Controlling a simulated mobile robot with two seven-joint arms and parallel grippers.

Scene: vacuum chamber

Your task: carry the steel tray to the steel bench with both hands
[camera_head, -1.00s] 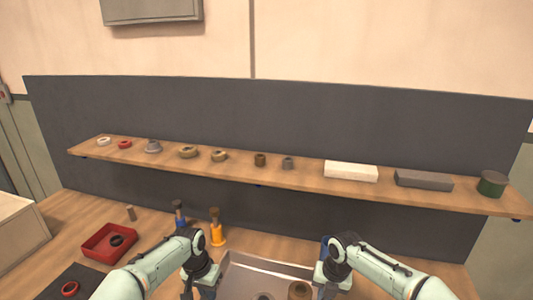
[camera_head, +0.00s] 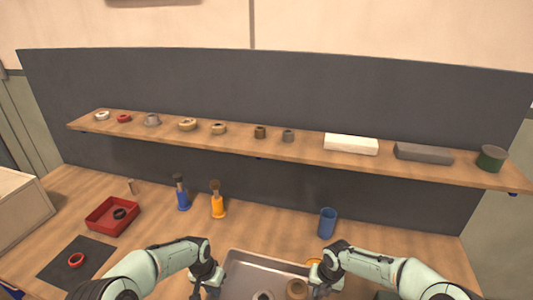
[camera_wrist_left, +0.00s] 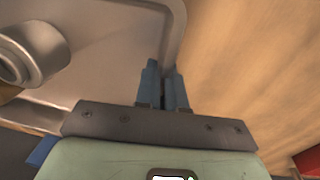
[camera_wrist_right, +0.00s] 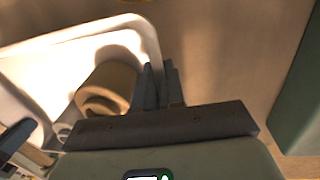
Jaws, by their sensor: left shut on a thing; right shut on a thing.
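The steel tray (camera_head: 250,273) is a shallow grey pan at the bottom centre of the head view, its near part cut off. My left gripper (camera_head: 212,286) is shut on its left wall; the left wrist view (camera_wrist_left: 164,82) shows the fingers at the rim. My right gripper (camera_head: 318,282) is shut on the right wall, as the right wrist view (camera_wrist_right: 160,82) shows. A brown ring-like part (camera_head: 297,288) and a grey metal part (camera_head: 263,295) sit in the tray. No steel bench shows.
On the wooden table (camera_head: 150,222) stand a red bin (camera_head: 112,216), a blue bottle (camera_head: 182,195), an orange bottle (camera_head: 217,203) and a blue cup (camera_head: 327,222). A red ring (camera_head: 76,260) lies on a dark mat (camera_head: 60,275). A shelf (camera_head: 290,153) with several parts runs behind.

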